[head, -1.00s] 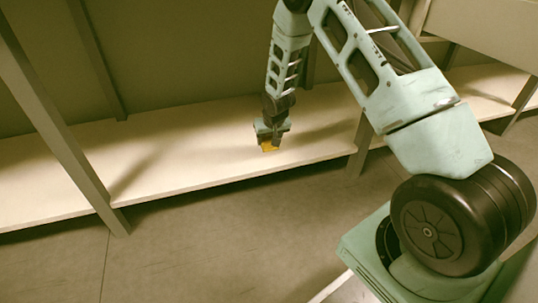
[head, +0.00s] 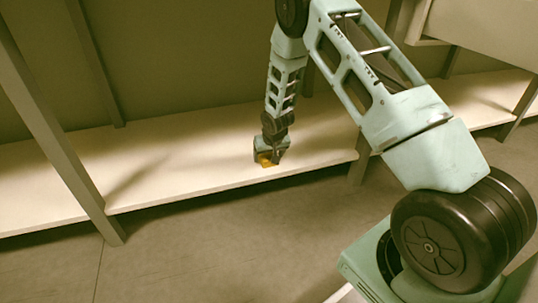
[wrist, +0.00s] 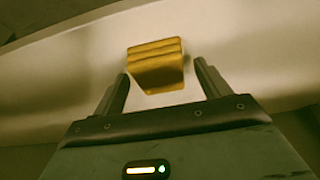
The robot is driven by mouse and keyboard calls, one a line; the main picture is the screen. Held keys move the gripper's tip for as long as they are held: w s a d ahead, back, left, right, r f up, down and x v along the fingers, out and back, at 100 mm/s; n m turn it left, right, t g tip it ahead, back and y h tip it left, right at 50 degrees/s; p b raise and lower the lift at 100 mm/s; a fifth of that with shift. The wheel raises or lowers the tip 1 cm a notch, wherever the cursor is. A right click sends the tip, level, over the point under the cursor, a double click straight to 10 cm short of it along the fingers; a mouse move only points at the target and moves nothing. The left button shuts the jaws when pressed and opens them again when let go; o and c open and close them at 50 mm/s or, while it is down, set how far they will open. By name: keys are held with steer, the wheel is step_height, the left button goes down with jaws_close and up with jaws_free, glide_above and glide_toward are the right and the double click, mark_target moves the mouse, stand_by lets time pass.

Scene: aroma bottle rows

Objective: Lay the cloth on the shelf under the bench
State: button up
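The cloth is a small folded yellow-orange piece (head: 267,162). It appears to lie on the pale shelf (head: 212,172), a little back from the front edge. In the wrist view the cloth (wrist: 156,62) shows stacked folds at its far side, between and just beyond my fingertips. My gripper (head: 268,155) points down right over the cloth. In the wrist view my gripper (wrist: 160,70) has its two fingers apart, with a gap between the right finger and the cloth; the left fingertip is very close to it. In the head view the gripper hides part of the cloth.
A slanting post (head: 58,150) stands at the shelf's left, and another post (head: 360,158) stands to the right of the gripper. A back wall (head: 180,60) closes the rear. The shelf on both sides of the cloth is bare. Open floor (head: 220,245) lies in front.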

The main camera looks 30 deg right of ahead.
steer(key=p+v, duration=0.7)
steer(key=v, duration=0.5)
steer(key=s+a+r+n+g+y, duration=0.1)
steer(key=s+a+r, duration=0.25)
steer(key=a, duration=0.25)
steer(key=s+a+r+n, duration=0.2)
steer(key=s+a+r, duration=0.1)
steer(key=a+r, duration=0.3)
steer(key=s+a+r+n+g+y, duration=0.1)
steer(key=s+a+r, duration=0.25)
steer(key=a, duration=0.35)
steer(key=s+a+r+n, duration=0.2)
steer(key=s, duration=0.6)
steer(key=s+a+r+n+g, duration=0.1)
steer(key=s+a+r+n, duration=0.1)
steer(key=s, duration=0.6)
steer(key=s+a+r+n+g, duration=0.1)
steer(key=s+a+r+n, duration=0.1)
steer(key=s, duration=0.6)
steer(key=shift+s+a+r+n, duration=0.15)
steer(key=shift+a+r+n, duration=0.25)
steer(key=shift+a+r, duration=0.6)
steer(key=shift+a+f, duration=0.15)
steer(key=shift+f, duration=0.05)
